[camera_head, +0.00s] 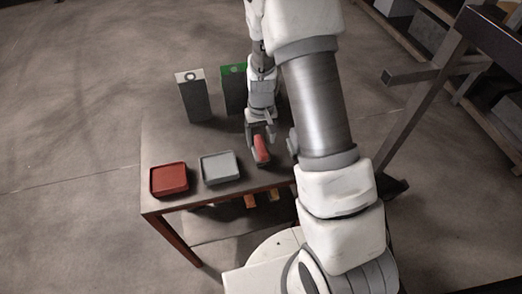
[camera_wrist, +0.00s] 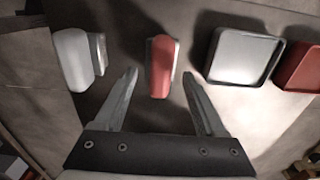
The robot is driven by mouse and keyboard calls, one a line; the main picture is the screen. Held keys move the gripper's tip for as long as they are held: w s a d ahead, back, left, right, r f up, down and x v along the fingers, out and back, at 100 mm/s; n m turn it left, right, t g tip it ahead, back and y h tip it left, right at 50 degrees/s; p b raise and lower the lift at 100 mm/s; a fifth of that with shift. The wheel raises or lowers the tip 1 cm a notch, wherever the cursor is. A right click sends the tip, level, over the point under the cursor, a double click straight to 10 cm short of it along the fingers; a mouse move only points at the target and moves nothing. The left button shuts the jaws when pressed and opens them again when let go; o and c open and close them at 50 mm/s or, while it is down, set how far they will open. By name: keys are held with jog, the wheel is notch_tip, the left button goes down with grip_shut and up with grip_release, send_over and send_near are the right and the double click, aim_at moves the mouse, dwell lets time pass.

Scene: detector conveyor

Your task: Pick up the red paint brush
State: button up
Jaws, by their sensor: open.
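The red paint brush (camera_head: 262,152) lies on the table right of the grey tray, directly below my gripper (camera_head: 261,137). In the wrist view the red paint brush (camera_wrist: 160,66) has a rounded red top with a pale edge along its right side. The two fingers of my gripper (camera_wrist: 160,76) are open, one on each side of it in the picture. I see no contact, and the height of the fingertips above the table is hard to judge.
The table (camera_head: 160,136) carries a grey tray (camera_head: 220,167), a red tray (camera_head: 169,179), a grey upright box (camera_head: 194,98) and a green-topped box (camera_head: 233,72) behind. A white object (camera_wrist: 74,60) lies left of the brush in the wrist view. My arm hides the table's right side.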

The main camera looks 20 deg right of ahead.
aim_at(261, 143)
jog(key=shift+s+f, duration=0.1)
jog(key=shift+f, duration=1.35)
jog(key=shift+f+b, duration=0.2)
jog(key=shift+b, duration=0.1)
jog(key=shift+c, duration=0.3)
grip_shut()
